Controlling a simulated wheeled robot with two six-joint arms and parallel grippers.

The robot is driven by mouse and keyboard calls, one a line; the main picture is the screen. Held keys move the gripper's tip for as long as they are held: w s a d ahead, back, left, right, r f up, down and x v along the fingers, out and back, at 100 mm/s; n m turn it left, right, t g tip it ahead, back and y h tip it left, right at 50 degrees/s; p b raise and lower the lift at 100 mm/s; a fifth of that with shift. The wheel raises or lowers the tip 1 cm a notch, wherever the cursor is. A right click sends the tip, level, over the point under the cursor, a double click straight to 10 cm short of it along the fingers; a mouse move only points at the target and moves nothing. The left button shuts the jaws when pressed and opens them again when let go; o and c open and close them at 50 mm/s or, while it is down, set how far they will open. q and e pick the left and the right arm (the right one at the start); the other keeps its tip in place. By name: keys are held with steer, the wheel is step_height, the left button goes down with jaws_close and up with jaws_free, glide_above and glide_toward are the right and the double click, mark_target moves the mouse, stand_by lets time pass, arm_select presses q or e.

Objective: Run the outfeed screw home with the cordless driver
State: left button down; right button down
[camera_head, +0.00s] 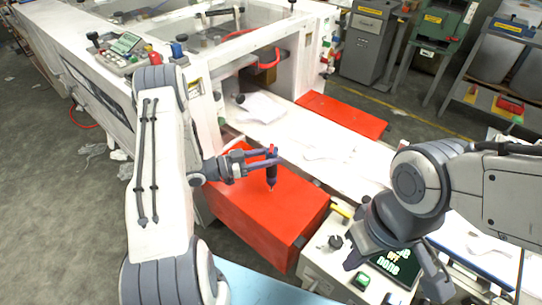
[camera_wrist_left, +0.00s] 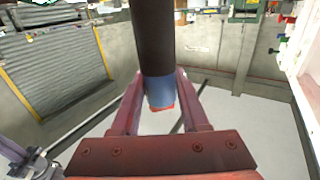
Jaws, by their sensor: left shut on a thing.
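The cordless driver (camera_head: 271,175) is a dark, slim tool with a red top, held nearly upright over the red cover (camera_head: 250,222). Its pale tip points down at the cover's top face; I cannot tell whether it touches. My left gripper (camera_head: 268,162) is shut around the driver's upper body. In the left wrist view the driver (camera_wrist_left: 155,50) is a dark cylinder with a blue band and a red end between the fingers of the left gripper (camera_wrist_left: 160,108). The outfeed screw is too small to make out. My right gripper (camera_head: 398,272) is open and empty at the lower right.
A white outfeed table (camera_head: 345,150) with loose film runs behind the red cover. A second red panel (camera_head: 342,115) lies beyond it. A control box with a dark display (camera_head: 397,265) is under my right gripper. The white machine (camera_head: 75,35) fills the upper left.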

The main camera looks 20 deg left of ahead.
mark_target(271, 148)
arm_select(q)
steer(key=shift+f+b, duration=0.35)
steer(key=shift+b, duration=0.15)
stand_by(1.1)
steer(key=shift+r, duration=0.15)
steer(key=shift+r+p, duration=2.25)
steer(key=shift+r, duration=0.6)
